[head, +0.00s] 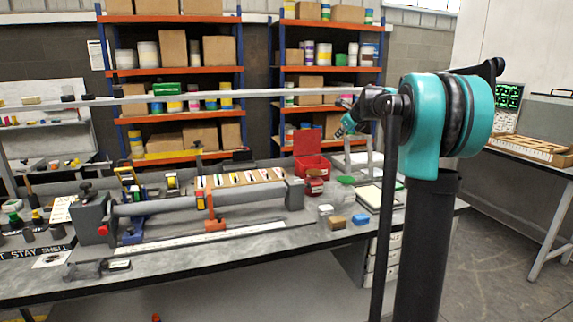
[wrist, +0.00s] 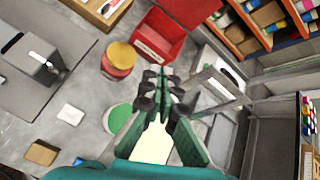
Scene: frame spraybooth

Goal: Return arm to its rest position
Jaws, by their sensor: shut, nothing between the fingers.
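My arm (head: 449,110) is teal and black and rises on the right of the head view. My gripper (head: 346,124) is raised above the back right part of the workbench (head: 250,238). It also shows in the wrist view (wrist: 164,86), where its fingers are together with nothing seen between them. It points over the bench near a red open bin (wrist: 152,45) and touches nothing that I can make out.
A grey clamp fixture (head: 150,207) lies along the bench. A red jar (head: 314,182), a green lid (wrist: 118,118) and small blocks (head: 338,222) are at the bench's right. Loaded shelves (head: 180,60) stand behind. Floor shows at the right, before another table (head: 545,155).

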